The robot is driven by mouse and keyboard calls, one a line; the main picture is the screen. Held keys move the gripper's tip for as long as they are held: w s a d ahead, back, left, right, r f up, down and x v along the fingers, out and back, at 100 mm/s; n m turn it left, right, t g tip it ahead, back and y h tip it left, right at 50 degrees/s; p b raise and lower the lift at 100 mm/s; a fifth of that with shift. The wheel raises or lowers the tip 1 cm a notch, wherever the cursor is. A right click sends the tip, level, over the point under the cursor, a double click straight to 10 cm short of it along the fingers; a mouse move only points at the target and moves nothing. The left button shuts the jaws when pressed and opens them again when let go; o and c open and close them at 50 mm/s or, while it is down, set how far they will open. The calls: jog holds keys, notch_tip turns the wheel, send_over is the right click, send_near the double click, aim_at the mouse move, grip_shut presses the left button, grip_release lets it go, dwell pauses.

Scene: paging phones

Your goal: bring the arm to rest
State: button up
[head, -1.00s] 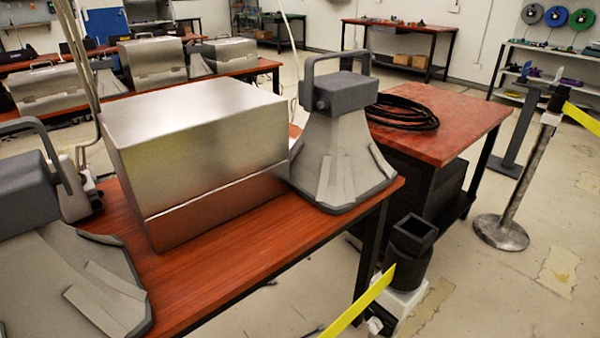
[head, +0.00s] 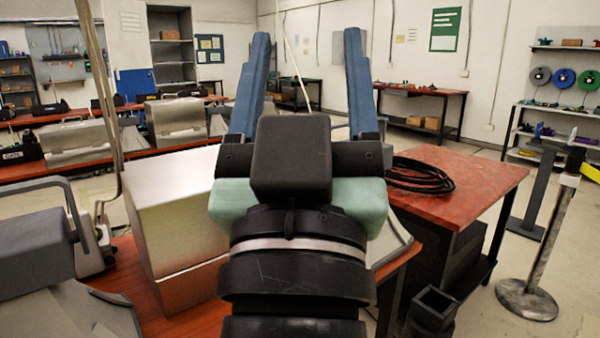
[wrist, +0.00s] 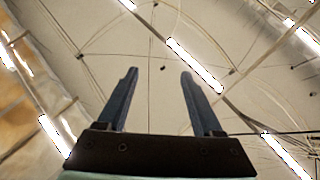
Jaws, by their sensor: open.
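My gripper (head: 306,85) is raised in the middle of the head view, with its two blue fingers pointing up and set wide apart. Nothing is between them. In the wrist view the fingers (wrist: 160,100) stand apart against the ceiling, with its bright light strips. My arm and gripper cover part of the near table and of the metal box (head: 170,215) on it.
The near wooden table (head: 125,255) holds the metal box and a grey horn-shaped device (head: 60,260) at left. A red-topped table (head: 465,175) with coiled black cable (head: 420,175) stands at right. A metal post (head: 545,240) stands on the floor at far right.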

jog(key=s+r+p, duration=0.2)
jog(key=r+p, duration=0.9)
jog(key=r, duration=0.2)
jog(key=s+r+t+y+p, duration=0.1)
jog(key=r+p, duration=1.1)
jog(key=r, duration=0.1)
jog(key=shift+s+a, duration=0.2)
jog(key=shift+s, duration=0.2)
